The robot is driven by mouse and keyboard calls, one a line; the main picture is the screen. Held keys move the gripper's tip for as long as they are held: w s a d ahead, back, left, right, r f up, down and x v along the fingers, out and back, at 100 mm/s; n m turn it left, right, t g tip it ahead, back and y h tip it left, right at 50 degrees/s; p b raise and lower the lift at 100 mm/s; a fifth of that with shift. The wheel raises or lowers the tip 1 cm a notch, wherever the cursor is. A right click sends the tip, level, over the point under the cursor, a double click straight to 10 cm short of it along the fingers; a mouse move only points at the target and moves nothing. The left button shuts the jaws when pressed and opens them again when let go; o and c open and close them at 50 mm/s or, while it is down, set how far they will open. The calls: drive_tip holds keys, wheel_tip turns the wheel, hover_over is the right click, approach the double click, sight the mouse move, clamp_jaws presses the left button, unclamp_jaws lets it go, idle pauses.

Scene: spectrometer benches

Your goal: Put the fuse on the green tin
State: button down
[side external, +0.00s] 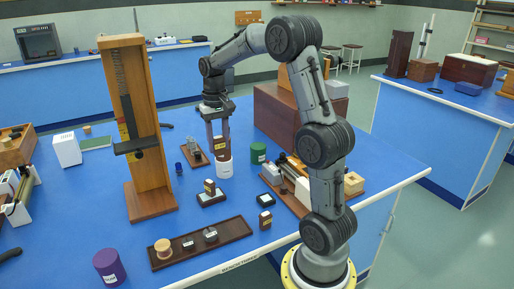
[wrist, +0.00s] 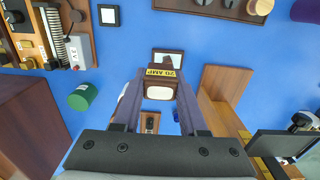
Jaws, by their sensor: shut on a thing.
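My gripper (side external: 217,135) is shut on a dark brown fuse (side external: 219,144), upright just above a white tin (side external: 224,167). I cannot tell whether the fuse touches that tin. In the wrist view the fuse (wrist: 160,72) sits between my fingertips (wrist: 158,85), with a yellow "20 AMP" label; the white tin is largely hidden there. The green tin (side external: 258,152) stands on the blue bench to the right of my gripper, apart from it. In the wrist view the green tin (wrist: 83,97) lies to the left, with nothing seen on it.
A brown apparatus board (side external: 300,198) is right of the green tin, and a large brown box (side external: 278,115) is behind it. A tall wooden stand (side external: 143,130) is left. A fuse on a small base (side external: 209,190) and another fuse (side external: 265,220) stand nearer, with a long tray (side external: 176,250).

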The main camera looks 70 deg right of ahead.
drive_tip(key=s+d+r+m, duration=0.1)
drive_tip(key=s+d, duration=0.1)
drive_tip(key=d, duration=0.4)
drive_tip(key=s+d+r+m, duration=0.1)
drive_tip(key=s+d+m, duration=0.15)
drive_tip(key=d, duration=0.35)
drive_tip(key=m, duration=0.1)
hover_over(258, 146)
drive_tip(key=f, duration=1)
drive_tip(key=shift+s+a+f, duration=0.2)
drive_tip(key=shift+f, duration=0.05)
drive_tip(key=shift+w+d+f, duration=0.25)
drive_tip(key=shift+d+f, duration=0.1)
drive_tip(key=shift+f, duration=1.65)
drive_tip(key=shift+f, duration=0.1)
drive_tip(key=shift+c, duration=2.2)
unclamp_jaws()
